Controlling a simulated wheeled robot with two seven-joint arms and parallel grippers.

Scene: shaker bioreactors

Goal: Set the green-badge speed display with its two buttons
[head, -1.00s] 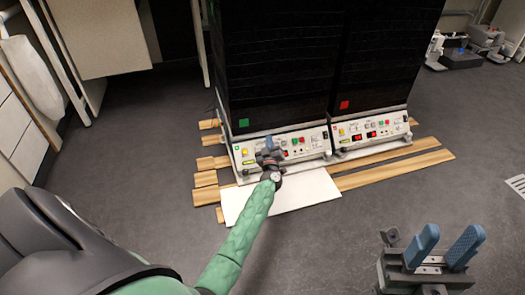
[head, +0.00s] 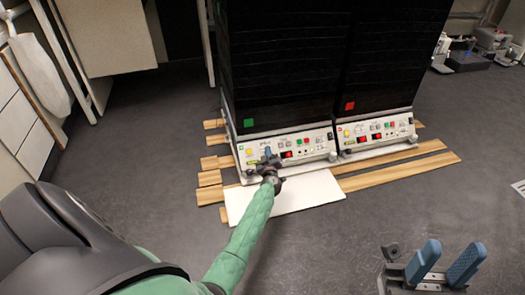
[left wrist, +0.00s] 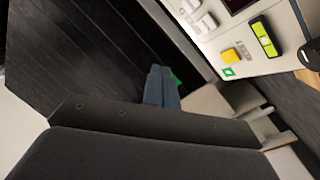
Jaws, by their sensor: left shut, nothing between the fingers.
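The green-badge unit is the left one of two black cabinets, with a green square (head: 248,122) at its lower front corner. Its white control panel (head: 316,139) carries a red-lit display (head: 286,155) and several small buttons. In the left wrist view the panel shows a small green badge (left wrist: 229,72), a yellow button (left wrist: 232,54) and part of a dark red display (left wrist: 238,4). My left gripper (head: 268,152) is shut and empty in front of this panel, left of the display; its fingertips (left wrist: 161,70) show pressed together. My right gripper (head: 443,258) is open and empty.
The red-badge unit (head: 350,104) stands close on the right with a similar panel (head: 372,134). Wooden slats (head: 410,168) and a white sheet (head: 305,193) lie on the floor in front. Cabinets (head: 105,40) stand at the left.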

